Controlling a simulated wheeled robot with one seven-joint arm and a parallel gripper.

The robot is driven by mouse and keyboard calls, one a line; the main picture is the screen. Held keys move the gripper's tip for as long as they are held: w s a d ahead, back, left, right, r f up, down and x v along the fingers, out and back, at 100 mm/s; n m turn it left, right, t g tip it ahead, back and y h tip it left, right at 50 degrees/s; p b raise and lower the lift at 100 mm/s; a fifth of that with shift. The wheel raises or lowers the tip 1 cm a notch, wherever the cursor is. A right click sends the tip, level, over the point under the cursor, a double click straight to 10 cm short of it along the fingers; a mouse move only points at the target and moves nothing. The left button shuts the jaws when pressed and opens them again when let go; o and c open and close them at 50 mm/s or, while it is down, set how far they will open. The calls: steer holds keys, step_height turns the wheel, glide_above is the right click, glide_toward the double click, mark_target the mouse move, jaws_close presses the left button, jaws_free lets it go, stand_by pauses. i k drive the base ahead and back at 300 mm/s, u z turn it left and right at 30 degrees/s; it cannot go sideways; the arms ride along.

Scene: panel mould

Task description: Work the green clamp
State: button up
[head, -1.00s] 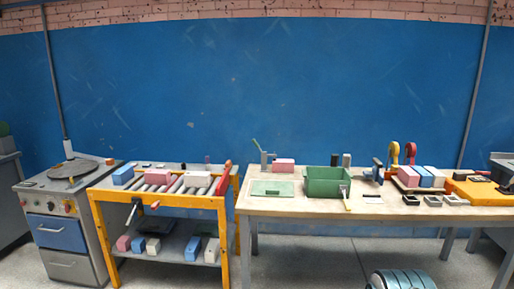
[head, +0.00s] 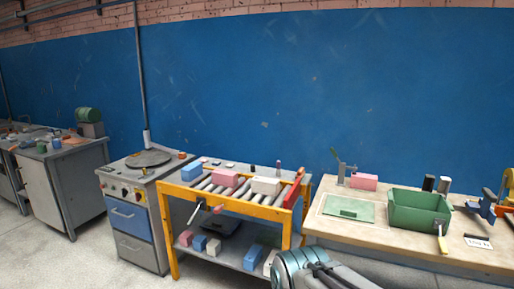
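A small upright device with a thin green handle (head: 335,155), probably the green clamp, stands at the back left of the wooden-topped table (head: 330,187). Its handle leans up and to the left over a grey body (head: 342,174). A pink block stands close on its right. It is too small to tell whether its jaw is open or shut. A teal and dark part of my own arm shows at the bottom edge, in front of the tables. My gripper is not in view.
A green bin (head: 412,212) and a flat pale-green plate (head: 348,208) lie on the table. The yellow-framed roller stand (head: 225,206) carries blocks and a red lever (head: 294,188). A grey cabinet (head: 138,240) stands left of it. Open floor lies in front.

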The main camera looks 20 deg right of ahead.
mark_target(332, 150)
steer(key=u, duration=0.4)
steer(key=i, duration=1.65)
steer(key=z, duration=0.55)
steer(key=i, duration=0.95)
steer(key=z, duration=1.45)
steer(key=i, duration=0.5)
steer(key=z, duration=0.4)
